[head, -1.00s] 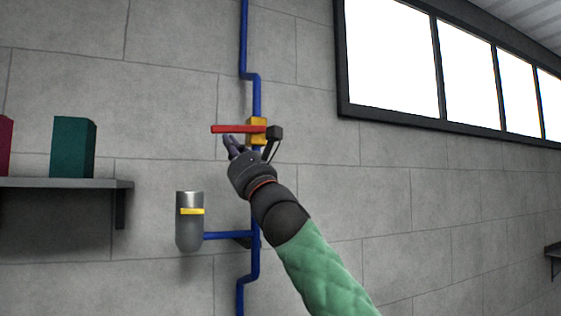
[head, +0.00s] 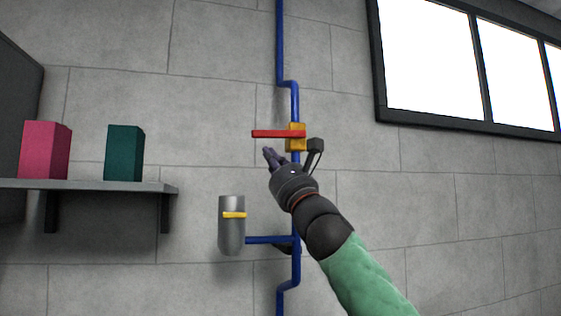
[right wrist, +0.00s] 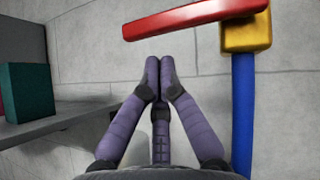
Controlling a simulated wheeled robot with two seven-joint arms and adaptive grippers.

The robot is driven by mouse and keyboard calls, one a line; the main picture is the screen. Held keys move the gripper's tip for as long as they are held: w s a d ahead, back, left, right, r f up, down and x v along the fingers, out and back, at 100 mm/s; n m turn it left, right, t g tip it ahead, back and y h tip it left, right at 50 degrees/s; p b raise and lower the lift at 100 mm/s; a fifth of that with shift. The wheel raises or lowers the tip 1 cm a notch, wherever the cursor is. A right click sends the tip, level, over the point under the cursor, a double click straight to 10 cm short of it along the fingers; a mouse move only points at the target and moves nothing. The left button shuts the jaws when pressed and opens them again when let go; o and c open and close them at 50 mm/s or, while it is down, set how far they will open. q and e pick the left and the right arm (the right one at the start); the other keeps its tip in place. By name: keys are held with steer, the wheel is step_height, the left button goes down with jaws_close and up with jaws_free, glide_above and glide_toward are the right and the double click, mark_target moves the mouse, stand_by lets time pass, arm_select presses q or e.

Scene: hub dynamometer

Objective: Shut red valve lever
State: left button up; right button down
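The red valve lever (head: 272,133) points left, level, from a yellow valve body (head: 296,137) on a vertical blue pipe, so it lies across the pipe. In the right wrist view the lever (right wrist: 190,18) crosses the top, with the yellow body (right wrist: 245,33) at its right end. My right gripper (head: 268,153) is just below the lever in the head view. In the right wrist view its purple fingers (right wrist: 160,72) are drawn together at the tips with nothing between them. A gap shows between the fingertips and the lever. My left gripper is out of view.
The blue pipe (head: 281,45) runs up the grey wall. A grey cylinder with a yellow band (head: 231,232) hangs on a side branch below. A shelf (head: 90,186) at left holds a pink box (head: 45,150) and a green box (head: 124,153). A window is at upper right.

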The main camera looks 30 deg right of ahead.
steer(key=s+a+f+b, duration=0.1)
steer(key=s+f+b, duration=0.5)
steer(key=f+b, duration=0.3)
steer(key=shift+s+a+f+y, duration=0.15)
steer(key=shift+s+a+y, duration=0.15)
steer(key=shift+s+a, duration=0.1)
stand_by(0.5)
